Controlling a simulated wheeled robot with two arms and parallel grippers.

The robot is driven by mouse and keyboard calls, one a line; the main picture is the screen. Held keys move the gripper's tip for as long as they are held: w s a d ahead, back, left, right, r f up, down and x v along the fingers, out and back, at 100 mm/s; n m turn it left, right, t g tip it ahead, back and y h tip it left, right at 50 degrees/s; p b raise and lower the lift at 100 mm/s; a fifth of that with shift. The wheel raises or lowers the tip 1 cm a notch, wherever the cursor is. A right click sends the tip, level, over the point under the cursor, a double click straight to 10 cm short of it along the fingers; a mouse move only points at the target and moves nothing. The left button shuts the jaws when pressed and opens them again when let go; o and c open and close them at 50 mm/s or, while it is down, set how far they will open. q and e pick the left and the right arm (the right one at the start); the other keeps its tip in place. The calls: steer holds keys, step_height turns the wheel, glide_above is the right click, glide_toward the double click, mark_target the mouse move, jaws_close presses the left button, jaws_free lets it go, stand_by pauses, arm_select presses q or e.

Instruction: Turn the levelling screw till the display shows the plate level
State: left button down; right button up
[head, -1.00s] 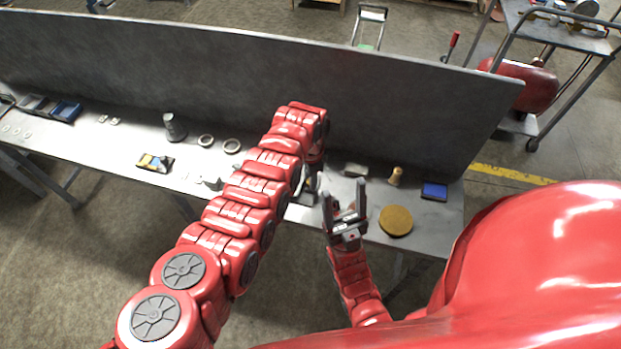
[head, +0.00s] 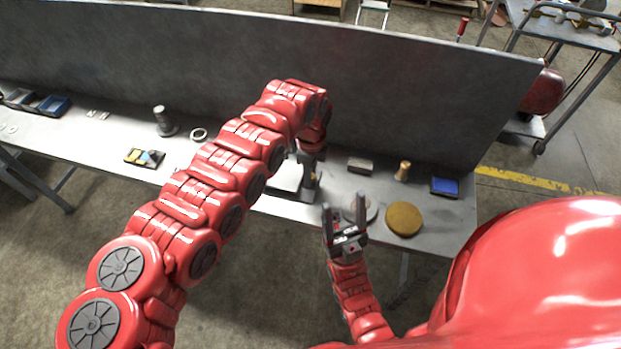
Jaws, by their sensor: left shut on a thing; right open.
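My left gripper (head: 311,176) points down at the right end of a small levelling stand. It is shut on what seems to be the levelling screw, which the fingers mostly hide. The pale plate (head: 286,177) of the stand shows just left of the gripper, partly covered by my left arm. I cannot tell its tilt. The stand's dark base (head: 298,194) lies under it. My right gripper (head: 344,211) is open and empty, nearer the bench's front edge. I cannot make out a display reading; a small blue-faced block (head: 445,186) lies at the right.
A brass-coloured disc (head: 404,219) and a grey disc (head: 369,209) lie beside my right gripper. A grey block (head: 360,165) and a tan turned piece (head: 403,171) stand behind. A dark cylinder (head: 163,122), ring (head: 198,134) and blue bins (head: 53,106) are left. A tall panel backs the bench.

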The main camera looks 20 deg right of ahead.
arm_select(q)
steer(key=shift+m+b, duration=0.5)
steer(key=shift+m, duration=0.1)
steer(key=c, duration=0.6)
jaws_free()
step_height(320, 180, up, 18)
steer(key=b, duration=0.3)
steer(key=shift+f, duration=0.25)
